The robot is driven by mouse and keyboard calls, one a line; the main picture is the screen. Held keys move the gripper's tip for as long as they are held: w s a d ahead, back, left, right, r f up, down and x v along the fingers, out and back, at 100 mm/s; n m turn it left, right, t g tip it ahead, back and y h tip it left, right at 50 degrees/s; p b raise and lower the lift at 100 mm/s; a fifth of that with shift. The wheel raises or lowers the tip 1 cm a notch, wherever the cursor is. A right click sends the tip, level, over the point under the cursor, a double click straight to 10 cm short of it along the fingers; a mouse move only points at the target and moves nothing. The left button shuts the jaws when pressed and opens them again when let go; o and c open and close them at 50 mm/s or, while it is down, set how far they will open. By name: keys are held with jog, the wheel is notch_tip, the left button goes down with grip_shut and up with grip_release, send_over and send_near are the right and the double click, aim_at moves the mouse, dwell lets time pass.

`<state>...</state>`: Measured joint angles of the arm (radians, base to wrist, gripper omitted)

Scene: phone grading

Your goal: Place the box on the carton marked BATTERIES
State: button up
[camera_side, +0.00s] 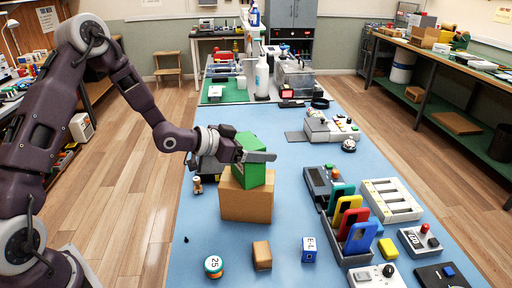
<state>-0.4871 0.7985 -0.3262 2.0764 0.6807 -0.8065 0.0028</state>
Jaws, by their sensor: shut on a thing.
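A green box (252,174) is directly over the top of a brown carton (246,204). My gripper (256,157) is shut on the upper part of the green box, coming in from the left. The box looks turned a little against the carton. I cannot tell whether its underside touches the carton's top or is just above it. The carton stands flat on the blue mat (290,200). No BATTERIES marking can be read on the faces of the carton that show.
A rack (350,255) of coloured phones stands at right, beside a white tray (391,200). The mat left of the rack is mostly clear.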

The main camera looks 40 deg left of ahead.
jog(key=shift+f, duration=0.1)
jog(key=o, duration=1.4)
jog(key=shift+o, duration=0.2)
jog(key=shift+s+a+r, duration=0.1)
jog(key=shift+s+r, duration=0.1)
jog(key=s+a+r+g+y, duration=0.1)
jog(key=s+a+r+y, duration=0.25)
jog(key=s, duration=0.35)
jog(key=s+a+r+g+y, duration=0.1)
jog(key=s+a+r+y, duration=0.1)
jog(key=s+a+r, duration=0.3)
jog(key=s+d+r+n+g, duration=0.1)
jog(key=s+d, duration=0.2)
jog(key=s, duration=0.5)
jog(key=s+d+r+n+g, duration=0.2)
jog(key=s+d, duration=0.1)
jog(key=s, duration=0.6)
jog(key=s+d+r+n+g, duration=0.1)
jog(key=s+d+g, duration=0.1)
jog(key=s, duration=0.6)
jog(key=shift+s+d+r+n, duration=0.2)
jog(key=shift+d+r+n, duration=0.1)
jog(key=shift+d, duration=0.45)
